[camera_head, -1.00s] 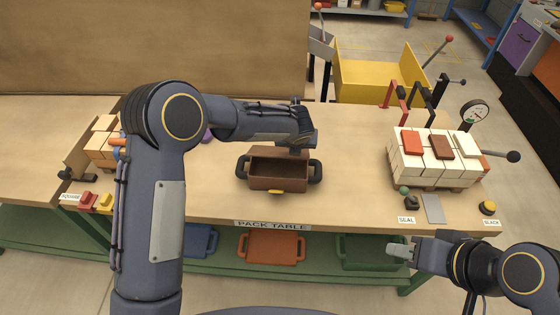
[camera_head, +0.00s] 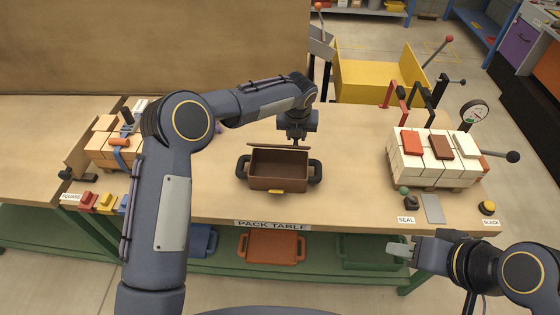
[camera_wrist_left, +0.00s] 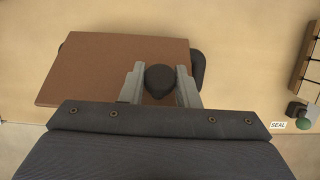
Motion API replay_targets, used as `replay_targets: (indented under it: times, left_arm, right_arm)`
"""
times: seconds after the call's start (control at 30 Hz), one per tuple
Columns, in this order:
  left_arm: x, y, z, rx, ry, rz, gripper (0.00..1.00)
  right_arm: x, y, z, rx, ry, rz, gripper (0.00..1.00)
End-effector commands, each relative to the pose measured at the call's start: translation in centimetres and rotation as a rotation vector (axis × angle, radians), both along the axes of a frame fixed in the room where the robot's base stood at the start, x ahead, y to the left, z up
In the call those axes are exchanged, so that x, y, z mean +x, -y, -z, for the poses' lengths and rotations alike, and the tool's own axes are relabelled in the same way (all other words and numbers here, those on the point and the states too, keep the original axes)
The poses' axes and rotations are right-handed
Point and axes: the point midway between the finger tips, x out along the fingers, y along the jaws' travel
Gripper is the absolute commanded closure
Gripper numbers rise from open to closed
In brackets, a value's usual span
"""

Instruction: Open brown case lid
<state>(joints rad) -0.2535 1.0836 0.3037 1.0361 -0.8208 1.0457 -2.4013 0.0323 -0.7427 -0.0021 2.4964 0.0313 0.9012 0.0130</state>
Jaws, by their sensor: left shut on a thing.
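The brown case (camera_head: 279,184) sits on the pack table with black handles at both ends and a yellow latch at its front. Its inside shows dark and appears empty. The lid (camera_head: 265,146) stands raised at the back, seen nearly edge-on. My left gripper (camera_head: 296,141) is at the lid's top edge, right of its middle. In the left wrist view the brown lid (camera_wrist_left: 105,70) spreads below, and my left gripper (camera_wrist_left: 160,68) is shut on a black knob (camera_wrist_left: 160,82) at the lid. My right gripper (camera_head: 397,252) hangs in front of the table; its jaw gap is unclear.
A stack of white bricks (camera_head: 433,165) with a red and a brown brick on top stands at the right, near a gauge and the SEAL button (camera_head: 411,202). More bricks (camera_head: 103,150) stand at the left. A yellow bin (camera_head: 378,82) is behind. The table beside the case is clear.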

Motion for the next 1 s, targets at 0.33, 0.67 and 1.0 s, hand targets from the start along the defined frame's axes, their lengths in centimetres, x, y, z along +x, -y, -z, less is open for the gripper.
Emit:
replay_targets:
  times: [0.33, 0.67, 1.0]
  left_arm:
    - [1.3, 0.1, -0.4, 0.0, -0.111, -0.001, 0.82]
    - [2.4, 0.2, -0.5, 0.001, -0.198, -0.002, 0.82]
    - [2.8, 0.1, -0.7, 0.003, -0.257, 0.001, 0.82]
  right_arm:
    - [0.0, 0.0, 0.0, 0.0, 0.0, 0.0, 0.64]
    - [0.0, 0.0, 0.0, 0.0, 0.0, 0.0, 0.64]
    - [0.0, 0.0, 0.0, 0.0, 0.0, 0.0, 0.64]
